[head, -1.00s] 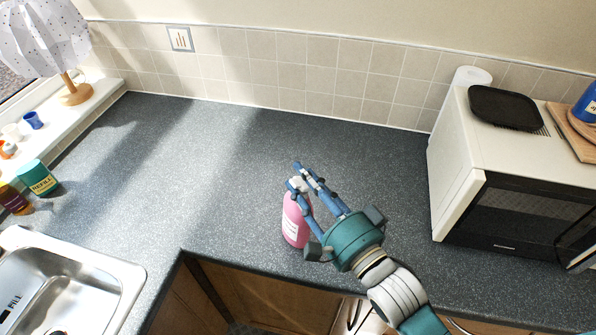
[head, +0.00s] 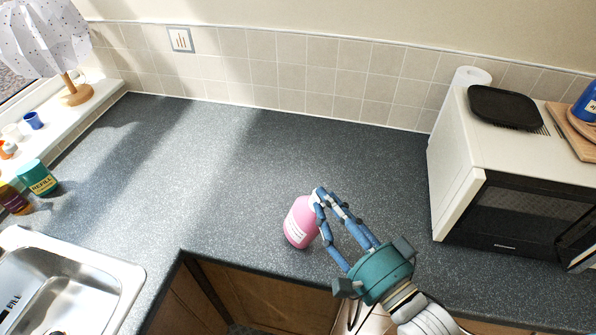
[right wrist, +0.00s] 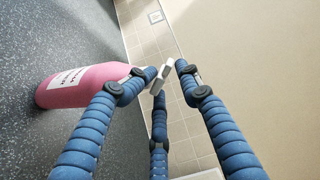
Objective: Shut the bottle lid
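The bottle (head: 298,225) is pink with a white label and stands near the counter's front edge, its top leaning to the right. Its white lid (right wrist: 162,76) shows in the right wrist view among my fingertips; whether it is open is hard to make out. My right gripper (head: 319,194) reaches in from the lower right, with its blue fingertips at the bottle's top. The fingers are bent inward around the lid, but I cannot tell whether they grip it. The bottle's neck is partly hidden by a finger. My left gripper is not in view.
A microwave (head: 520,215) stands on the right, with a black tray (head: 505,107) on top. A sink (head: 60,285) is at the lower left, near a teal container (head: 37,178). The dark counter (head: 220,170) behind and left of the bottle is clear.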

